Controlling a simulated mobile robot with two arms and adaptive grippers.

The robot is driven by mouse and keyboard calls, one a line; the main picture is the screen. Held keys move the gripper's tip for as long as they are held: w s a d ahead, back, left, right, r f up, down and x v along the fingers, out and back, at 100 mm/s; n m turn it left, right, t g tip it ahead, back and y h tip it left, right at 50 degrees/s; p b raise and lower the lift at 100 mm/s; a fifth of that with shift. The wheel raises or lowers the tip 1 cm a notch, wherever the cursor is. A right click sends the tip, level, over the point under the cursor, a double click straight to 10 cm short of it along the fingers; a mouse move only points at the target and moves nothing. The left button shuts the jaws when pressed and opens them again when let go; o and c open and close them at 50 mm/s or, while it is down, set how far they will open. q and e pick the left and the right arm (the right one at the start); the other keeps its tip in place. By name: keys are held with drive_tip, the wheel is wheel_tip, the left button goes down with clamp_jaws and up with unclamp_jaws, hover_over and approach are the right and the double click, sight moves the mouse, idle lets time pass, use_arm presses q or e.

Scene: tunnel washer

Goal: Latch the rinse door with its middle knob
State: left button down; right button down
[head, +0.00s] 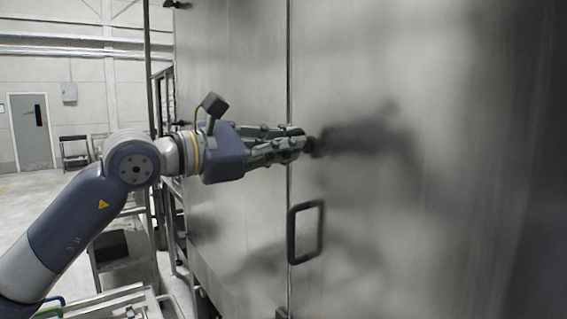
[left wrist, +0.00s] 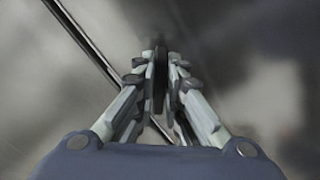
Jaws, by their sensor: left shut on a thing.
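The rinse door (head: 430,230) is a large brushed-steel panel that looks closed against the steel panel on its left, with a thin dark vertical seam between them. The middle knob (head: 317,147) is small and dark and sits just right of the seam, above the door handle. My left gripper (head: 302,143) reaches in from the left and is shut on this knob. In the left wrist view, the fingers (left wrist: 160,65) close around a dark piece, and most of the knob is hidden. I cannot tell which way the knob is turned. My right gripper is not in view.
A black rectangular pull handle (head: 292,238) stands out below the knob, beside the seam. A dark fitting (head: 282,313) shows at the bottom edge near the seam. Metal frames and a step stand left of the washer. Open floor and a grey door (head: 30,130) lie farther back.

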use_arm(q)
drive_tip(key=m+b, duration=0.1)
drive_tip(key=m, duration=0.2)
drive_tip(key=m+b, duration=0.2)
drive_tip(key=m, duration=0.2)
drive_tip(key=m+b, duration=0.1)
drive_tip(key=m, duration=0.2)
drive_tip(key=shift+s+d+f+m, duration=0.1)
drive_tip(key=shift+s+f+m, duration=0.05)
drive_tip(key=shift+f+m, duration=0.2)
drive_tip(key=shift+m+b, duration=0.25)
drive_tip(key=shift+b, duration=0.05)
drive_tip(key=c, duration=1.7)
unclamp_jaws()
drive_tip(key=v, duration=1.2)
